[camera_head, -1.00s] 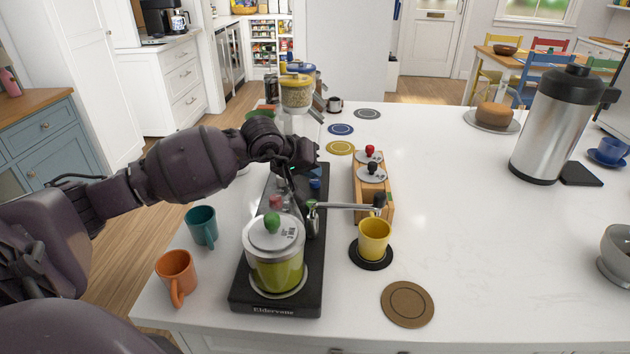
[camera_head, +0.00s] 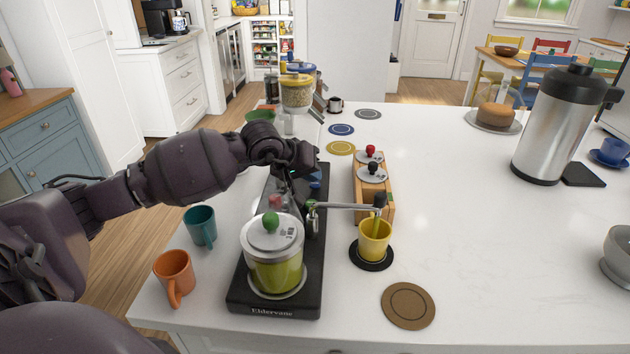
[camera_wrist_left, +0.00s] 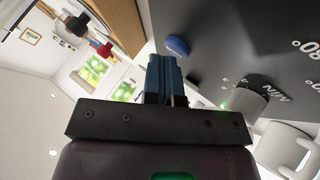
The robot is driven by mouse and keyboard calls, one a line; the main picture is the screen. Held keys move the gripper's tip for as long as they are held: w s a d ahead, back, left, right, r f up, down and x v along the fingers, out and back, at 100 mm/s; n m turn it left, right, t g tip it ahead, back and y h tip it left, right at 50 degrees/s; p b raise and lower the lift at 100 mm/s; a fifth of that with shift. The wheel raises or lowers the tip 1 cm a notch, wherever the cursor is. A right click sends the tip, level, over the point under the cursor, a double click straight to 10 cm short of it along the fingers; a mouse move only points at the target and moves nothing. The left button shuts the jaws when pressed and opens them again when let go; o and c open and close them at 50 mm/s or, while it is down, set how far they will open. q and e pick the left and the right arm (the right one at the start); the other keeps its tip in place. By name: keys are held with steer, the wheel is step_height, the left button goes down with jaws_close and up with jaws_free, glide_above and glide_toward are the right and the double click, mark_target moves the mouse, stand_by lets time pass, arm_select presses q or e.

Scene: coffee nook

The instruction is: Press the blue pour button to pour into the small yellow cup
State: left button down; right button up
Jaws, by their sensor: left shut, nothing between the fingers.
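The small yellow cup (camera_head: 374,246) stands upright on a round black coaster (camera_head: 371,264), under the spout arm (camera_head: 345,206) of the black machine (camera_head: 235,293). A thin yellow-green stream (camera_head: 376,226) runs from the spout end into the cup. The blue button (camera_head: 316,184) is on the machine's far part; in the left wrist view (camera_wrist_left: 176,46) it sits right at my fingertips. I cannot tell whether they touch it. My left gripper (camera_head: 291,177) is shut and empty over the machine and shows as blue fingers in the left wrist view (camera_wrist_left: 165,60). My right gripper is out of view.
A glass jar (camera_head: 274,265) with green contents sits on the machine's front. Teal (camera_head: 201,226) and orange (camera_head: 174,276) mugs stand to its left.

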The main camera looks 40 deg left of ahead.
arm_select(q)
steer(key=shift+f, duration=0.2)
steer(key=shift+r, duration=0.15)
stand_by(0.3)
steer(key=shift+r+p, duration=0.3)
steer(key=shift+r, duration=0.8)
steer(key=shift+r+p, duration=0.6)
steer(key=shift+r, duration=1.9)
steer(key=shift+r, duration=0.1)
